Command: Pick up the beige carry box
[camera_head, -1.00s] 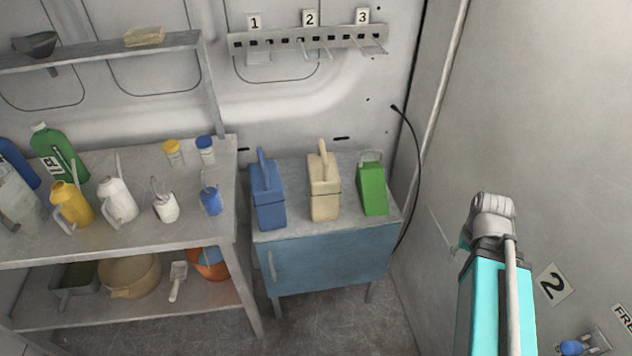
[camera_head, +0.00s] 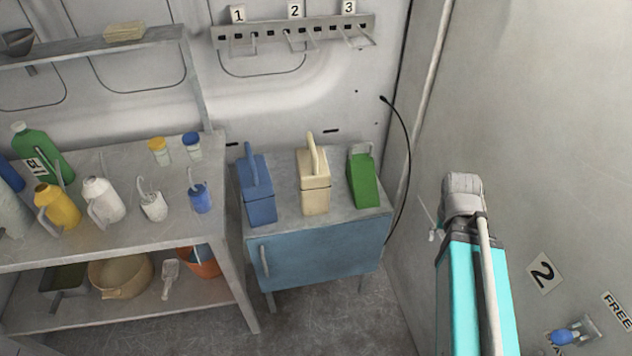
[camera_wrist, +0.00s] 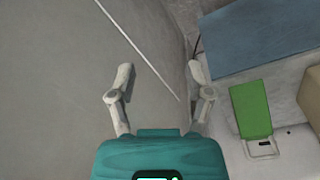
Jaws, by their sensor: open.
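The beige carry box (camera_head: 314,188) stands upright on the blue cabinet in the head view, with its handle on top. It is between the blue carry box (camera_head: 258,190) on its left and the green carry box (camera_head: 362,180) on its right. My gripper (camera_wrist: 162,85) shows in the wrist view with its two fingers apart and nothing between them. In the head view my arm stands right of the cabinet, apart from the boxes.
The blue cabinet (camera_head: 318,254) has a grey top with a little free room at its front. A shelf table (camera_head: 150,232) with jugs and bottles stands at left. A numbered hook rail (camera_head: 292,32) is on the back wall. A black cable (camera_head: 407,150) hangs right of the cabinet.

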